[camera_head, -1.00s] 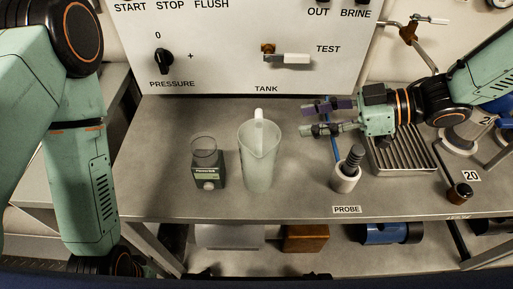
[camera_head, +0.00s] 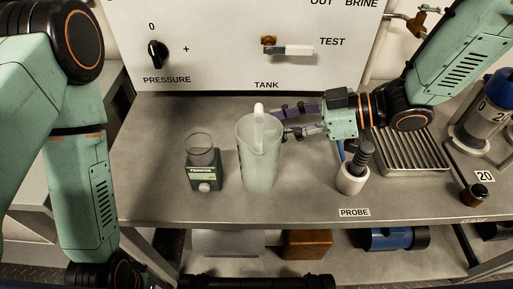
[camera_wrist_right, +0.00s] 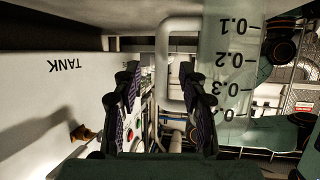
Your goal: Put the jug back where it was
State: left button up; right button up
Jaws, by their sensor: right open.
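The clear jug (camera_head: 258,165) stands upright on the grey bench, left of the probe holder, with its white handle (camera_head: 259,115) at the back. The wrist view shows the jug's graduated wall (camera_wrist_right: 228,65) at upper right and its handle (camera_wrist_right: 168,65) ahead of the fingers. My right gripper (camera_head: 282,122) is open just right of the jug's upper part. In the wrist view its two fingers (camera_wrist_right: 158,90) are spread and empty, with the handle in line with the gap, nearer the right finger. I cannot tell whether they touch. My left arm shows, but its gripper is out of view.
A small device with a clear cup (camera_head: 203,165) stands close left of the jug. A probe in its white holder (camera_head: 352,178) and a ribbed drain tray (camera_head: 410,152) lie to the right. The white panel (camera_head: 220,60) rises behind. Bare bench lies in front.

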aim_at(259, 127)
jog(key=shift+a+f+b, duration=0.3)
jog(key=shift+a, duration=0.1)
jog(key=b+x, duration=0.1)
jog(key=x, duration=0.3)
jog(key=shift+a+r, duration=0.15)
jog(key=shift+c, duration=1.4)
grip_shut()
